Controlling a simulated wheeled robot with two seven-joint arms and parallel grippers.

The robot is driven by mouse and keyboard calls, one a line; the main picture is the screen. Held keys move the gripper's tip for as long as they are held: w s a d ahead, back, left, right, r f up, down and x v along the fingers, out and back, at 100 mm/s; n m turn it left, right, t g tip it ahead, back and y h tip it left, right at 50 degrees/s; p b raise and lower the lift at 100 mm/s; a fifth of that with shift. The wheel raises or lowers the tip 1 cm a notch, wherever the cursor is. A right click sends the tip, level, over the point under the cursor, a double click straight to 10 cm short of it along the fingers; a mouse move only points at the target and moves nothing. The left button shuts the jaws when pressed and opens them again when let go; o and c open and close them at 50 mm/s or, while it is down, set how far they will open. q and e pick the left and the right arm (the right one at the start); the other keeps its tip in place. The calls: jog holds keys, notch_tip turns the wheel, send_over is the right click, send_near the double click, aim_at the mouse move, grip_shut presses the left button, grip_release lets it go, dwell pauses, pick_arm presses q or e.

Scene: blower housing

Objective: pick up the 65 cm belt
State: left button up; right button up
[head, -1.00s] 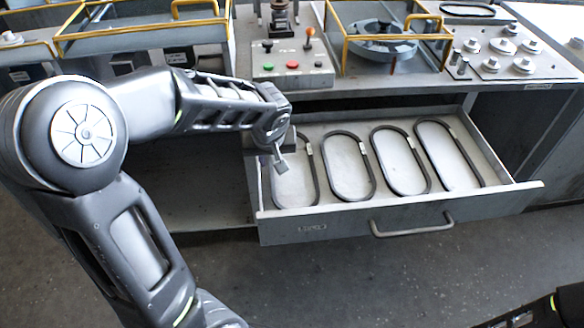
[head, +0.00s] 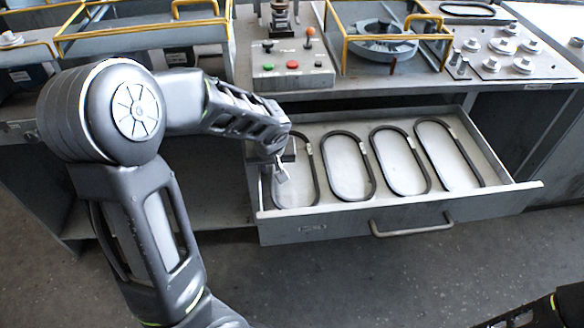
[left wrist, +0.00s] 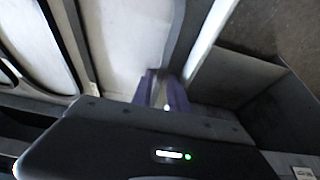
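Several dark oval belts lie in the open grey drawer, each with a small pale tag too small to read, so I cannot tell which is 65 cm. The leftmost belt (head: 316,182) is partly covered by my left gripper (head: 281,172), which is over that belt's left part, near the drawer's left wall. In the left wrist view my left gripper (left wrist: 163,92) has two purplish fingers with a narrow gap between them; I see no belt clearly held. The other belts are the second (head: 373,170), third (head: 408,185) and rightmost (head: 460,150). My right gripper is not in view.
The drawer (head: 340,224) has raised walls and a front handle (head: 412,231). Above it, the bench holds a button box (head: 292,68), a round blower housing (head: 382,45) in a yellow frame and a plate with several knobs (head: 505,50). Floor before the drawer is clear.

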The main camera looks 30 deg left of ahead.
pick_arm(q)
grip_shut()
jog(key=shift+r, duration=0.2)
dwell(0.5)
notch_tip(320, 180, up, 18)
jog(key=p, duration=0.1)
jog(key=shift+f, duration=0.15)
jog(key=shift+p, duration=0.3)
dwell(0.5)
notch_tip(320, 180, up, 5)
jog(key=p, duration=0.3)
jog(key=shift+f, duration=0.1)
dwell(0.4)
